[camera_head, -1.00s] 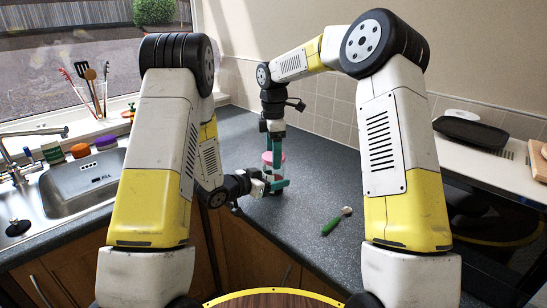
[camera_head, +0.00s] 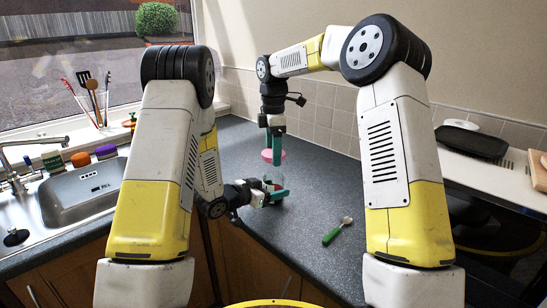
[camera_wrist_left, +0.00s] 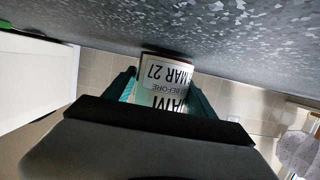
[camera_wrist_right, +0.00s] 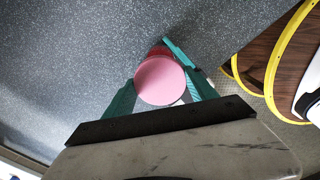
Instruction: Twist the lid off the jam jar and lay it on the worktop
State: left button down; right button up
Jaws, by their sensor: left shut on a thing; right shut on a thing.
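The jam jar (camera_head: 267,184) stands on the dark speckled worktop. My left gripper (camera_head: 274,194) is shut on its body from the side. The left wrist view shows the jar's white label (camera_wrist_left: 165,78) upside down between the teal fingers. The pink lid (camera_head: 267,156) is above the jar, and my right gripper (camera_head: 272,150) is shut on it from above. The lid (camera_wrist_right: 160,81) shows as a round pink disc between the right fingers in the right wrist view and hides much of the jar.
A green-handled brush (camera_head: 336,232) lies on the worktop to the right of the jar. The sink (camera_head: 85,190) is at the left, with utensils (camera_head: 95,97) by the window.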

pick_arm(q)
jog(key=shift+c, duration=1.1)
grip_release()
